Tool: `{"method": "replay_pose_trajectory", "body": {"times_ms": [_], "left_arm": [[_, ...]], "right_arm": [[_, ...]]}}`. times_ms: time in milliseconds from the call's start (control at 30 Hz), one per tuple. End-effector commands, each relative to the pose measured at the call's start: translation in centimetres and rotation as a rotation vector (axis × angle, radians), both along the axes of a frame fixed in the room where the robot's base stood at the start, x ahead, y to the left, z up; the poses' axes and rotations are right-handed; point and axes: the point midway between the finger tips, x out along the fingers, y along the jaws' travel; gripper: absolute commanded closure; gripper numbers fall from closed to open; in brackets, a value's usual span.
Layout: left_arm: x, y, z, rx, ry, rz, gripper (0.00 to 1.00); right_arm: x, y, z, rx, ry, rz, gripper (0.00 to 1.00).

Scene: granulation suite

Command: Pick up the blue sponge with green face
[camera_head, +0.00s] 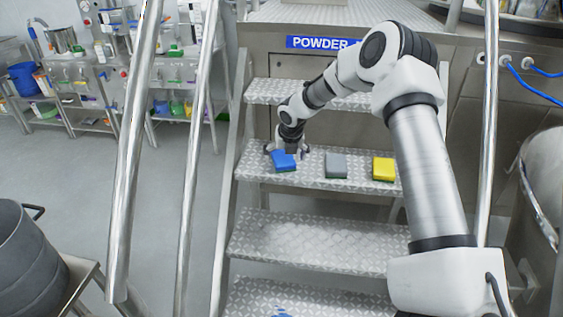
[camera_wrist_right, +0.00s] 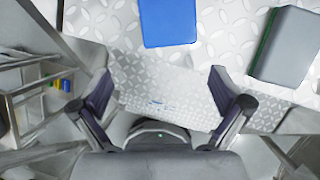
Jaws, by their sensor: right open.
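The blue sponge (camera_head: 284,162) lies on a diamond-plate stair tread, at the left of a row of three sponges. Its green face cannot be made out. My right gripper (camera_head: 287,149) is just behind and above it, pointing down at the tread. In the right wrist view the blue sponge (camera_wrist_right: 168,22) is at the top edge, partly cut off. There the two fingers of the right gripper (camera_wrist_right: 162,92) are spread wide with nothing between them, and the sponge lies beyond the fingertips. My left gripper is not in view.
A grey sponge (camera_head: 336,165) and a yellow sponge (camera_head: 384,168) lie to the right on the same tread (camera_head: 310,178). The grey sponge also shows in the right wrist view (camera_wrist_right: 291,48). Metal handrails (camera_head: 195,130) stand left of the stairs. Another tread (camera_head: 330,101) is above.

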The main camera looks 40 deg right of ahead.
Motion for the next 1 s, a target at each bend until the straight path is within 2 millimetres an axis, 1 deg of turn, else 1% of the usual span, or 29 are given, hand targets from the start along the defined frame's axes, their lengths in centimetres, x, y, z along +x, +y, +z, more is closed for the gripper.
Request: {"method": "replay_pose_trajectory", "body": {"times_ms": [33, 67, 133, 367, 533, 633, 800, 867, 900, 933, 967, 1000], "left_arm": [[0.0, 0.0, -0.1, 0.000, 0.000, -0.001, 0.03], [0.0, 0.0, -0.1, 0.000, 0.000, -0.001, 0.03], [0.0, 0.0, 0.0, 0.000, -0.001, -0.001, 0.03], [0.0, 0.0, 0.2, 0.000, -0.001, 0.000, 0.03], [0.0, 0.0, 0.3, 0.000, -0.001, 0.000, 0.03], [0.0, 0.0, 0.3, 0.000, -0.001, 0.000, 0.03], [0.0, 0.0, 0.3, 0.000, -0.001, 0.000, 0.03], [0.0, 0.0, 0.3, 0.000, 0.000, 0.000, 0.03], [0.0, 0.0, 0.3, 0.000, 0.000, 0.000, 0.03], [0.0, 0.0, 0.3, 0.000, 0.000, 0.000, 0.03], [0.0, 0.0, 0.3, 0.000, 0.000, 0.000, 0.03], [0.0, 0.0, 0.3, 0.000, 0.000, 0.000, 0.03]], "right_arm": [[0.1, -1.3, 0.8, -0.032, 0.004, 0.034, 0.00], [0.1, -1.8, 1.1, -0.048, 0.008, 0.052, 0.00], [0.3, -2.4, 0.7, -0.065, 0.017, 0.074, 0.00], [1.4, -2.7, -2.3, -0.065, 0.019, 0.075, 0.00], [2.4, -3.1, -5.2, -0.064, 0.019, 0.075, 0.00], [2.7, -3.2, -5.8, -0.064, 0.015, 0.074, 0.00], [2.7, -3.2, -5.8, -0.063, 0.014, 0.075, 0.00], [2.7, -3.2, -5.8, -0.063, 0.015, 0.075, 0.21], [2.7, -3.2, -5.8, -0.063, 0.015, 0.075, 0.35], [2.7, -3.2, -5.8, -0.063, 0.015, 0.075, 0.45], [2.7, -3.2, -5.8, -0.063, 0.015, 0.075, 0.49], [2.7, -3.2, -5.8, -0.063, 0.015, 0.075, 0.49]]}}
